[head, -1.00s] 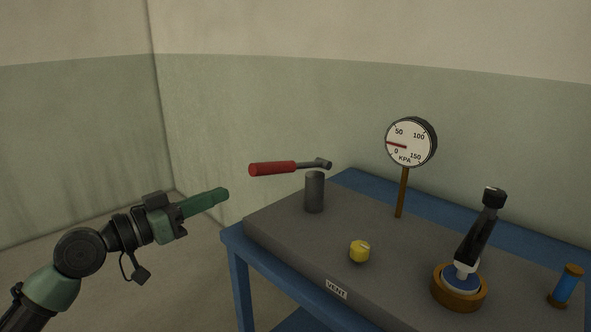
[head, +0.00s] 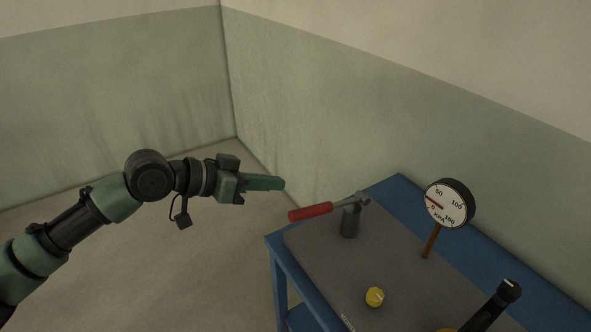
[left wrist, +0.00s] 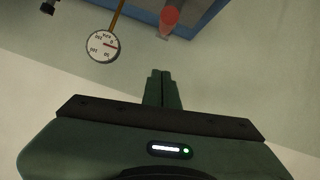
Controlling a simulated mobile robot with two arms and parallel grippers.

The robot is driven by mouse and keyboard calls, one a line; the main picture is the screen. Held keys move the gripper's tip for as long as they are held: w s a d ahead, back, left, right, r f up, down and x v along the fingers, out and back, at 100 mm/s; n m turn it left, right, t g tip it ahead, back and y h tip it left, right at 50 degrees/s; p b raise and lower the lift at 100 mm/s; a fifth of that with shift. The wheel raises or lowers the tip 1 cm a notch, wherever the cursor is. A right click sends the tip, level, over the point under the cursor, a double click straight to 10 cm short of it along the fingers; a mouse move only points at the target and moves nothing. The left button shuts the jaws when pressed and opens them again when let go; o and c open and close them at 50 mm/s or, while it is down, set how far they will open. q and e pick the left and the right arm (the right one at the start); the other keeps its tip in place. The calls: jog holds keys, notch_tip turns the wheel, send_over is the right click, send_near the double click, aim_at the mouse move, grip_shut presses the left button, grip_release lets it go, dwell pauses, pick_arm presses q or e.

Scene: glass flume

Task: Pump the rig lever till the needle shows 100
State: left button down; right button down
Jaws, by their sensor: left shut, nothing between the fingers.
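The rig lever has a red handle (head: 311,212) and a grey rod that runs to a dark upright post (head: 350,221) on the rig top. The handle points left, past the table edge, and tilts slightly down. The round KPA gauge (head: 450,203) stands on a thin post; its red needle points a little above 0, well below 50. My left gripper (head: 281,184) is shut and empty, just above and left of the handle end, apart from it. The left wrist view shows its closed fingers (left wrist: 164,75), with the red handle (left wrist: 169,16) beyond. My right gripper is out of view.
The rig's grey top (head: 410,285) lies on a blue table (head: 281,262). A yellow knob (head: 374,297) sits on it, and a black handle (head: 495,305) stands at the lower right. A wall corner is behind; the floor left of the table is clear.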

aim_at(311, 212)
pick_arm(q)
jog(key=shift+a+r+y, duration=0.15)
jog(key=shift+r+y, duration=0.1)
jog(key=shift+y, duration=0.05)
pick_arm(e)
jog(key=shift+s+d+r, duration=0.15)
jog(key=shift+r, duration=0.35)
